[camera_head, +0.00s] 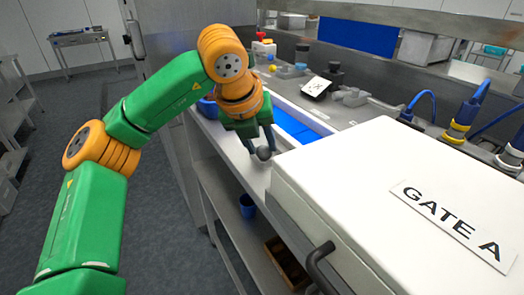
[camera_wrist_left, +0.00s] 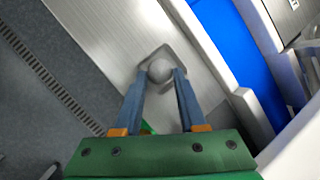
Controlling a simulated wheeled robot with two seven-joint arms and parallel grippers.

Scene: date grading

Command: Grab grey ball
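The grey ball (camera_head: 264,153) is small and round, on the light metal counter beside the white GATE A box. In the left wrist view the grey ball (camera_wrist_left: 159,70) lies between the tips of my two blue-grey fingers, with a grey shape around it that I cannot make out. My left gripper (camera_head: 262,146) points down at the ball with its fingers apart, one on each side. It also shows in the left wrist view (camera_wrist_left: 160,78). I see no clear grip on the ball. My right gripper is not in view.
The white GATE A box (camera_head: 350,185) stands close to the right of the ball. A blue-floored white tray (camera_head: 318,122) lies behind. The counter's front edge is near. A blue cup (camera_head: 247,206) and a brown crate (camera_head: 287,264) are on the shelf below.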

